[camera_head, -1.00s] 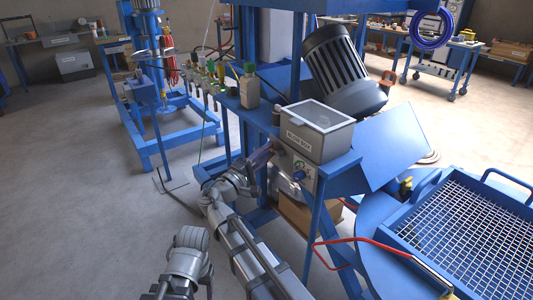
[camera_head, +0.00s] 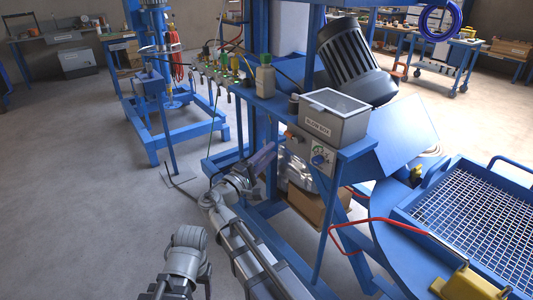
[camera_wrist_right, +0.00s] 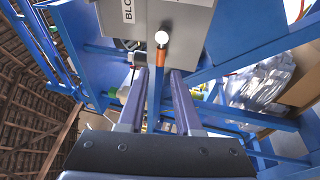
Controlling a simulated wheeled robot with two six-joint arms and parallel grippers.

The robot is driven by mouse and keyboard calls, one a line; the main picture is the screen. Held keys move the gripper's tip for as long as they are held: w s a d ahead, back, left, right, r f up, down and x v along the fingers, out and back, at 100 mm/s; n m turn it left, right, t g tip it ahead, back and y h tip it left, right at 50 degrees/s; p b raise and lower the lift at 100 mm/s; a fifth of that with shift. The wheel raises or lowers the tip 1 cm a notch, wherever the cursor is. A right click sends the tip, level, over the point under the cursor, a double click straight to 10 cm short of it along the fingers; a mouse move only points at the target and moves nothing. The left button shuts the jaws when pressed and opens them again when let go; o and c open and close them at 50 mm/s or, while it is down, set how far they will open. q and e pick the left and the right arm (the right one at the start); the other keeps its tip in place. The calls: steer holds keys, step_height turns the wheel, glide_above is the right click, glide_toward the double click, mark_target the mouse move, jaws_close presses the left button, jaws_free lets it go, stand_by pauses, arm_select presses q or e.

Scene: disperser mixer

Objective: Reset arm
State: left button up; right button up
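My right gripper (camera_head: 270,151) reaches up to the left of the blow box control panel (camera_head: 312,160). In the right wrist view its two purple-grey fingers (camera_wrist_right: 159,72) are apart with nothing held between them. The fingers look apart from the panel. A grey arm joint of mine (camera_head: 188,250) shows at the bottom of the head view. My left gripper cannot be made out.
The grey blow box (camera_head: 334,118) stands on a blue shelf beside a bottle (camera_head: 265,80). A large dark motor (camera_head: 355,60) is behind. Open floor (camera_head: 80,200) lies left.

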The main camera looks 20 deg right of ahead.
steer(key=shift+w+d, duration=0.1)
steer(key=shift+d, duration=0.05)
steer(key=s+d+f+m+g+y, duration=0.2)
steer(key=s+d+f+g+y, duration=0.1)
steer(key=f, duration=0.5)
steer(key=s+d+f+m+g+y, duration=0.2)
steer(key=s+d+f+g+y, duration=0.15)
steer(key=f, duration=0.35)
steer(key=s+a+f+m+g+y, duration=0.25)
steer(key=s+f+y, duration=0.25)
steer(key=f, duration=0.3)
steer(key=s+a+f+g+y, duration=0.1)
steer(key=s+a+f+y, duration=0.2)
steer(key=s+a+y, duration=0.4)
steer(key=s+a+r+n+h+p, duration=0.1)
steer(key=a+r+p, duration=0.4)
steer(key=r+p, duration=0.4)
steer(key=s+a+r+n+g+h+p, duration=0.1)
steer(key=s+a+r+n+p, duration=0.1)
steer(key=a+r+p, duration=0.4)
step_height(320, 180, up, 4)
steer(key=p, duration=0.4)
steer(key=shift+s+a+h, duration=0.2)
steer(key=shift+a+h, duration=0.05)
steer(key=shift+h, duration=0.1)
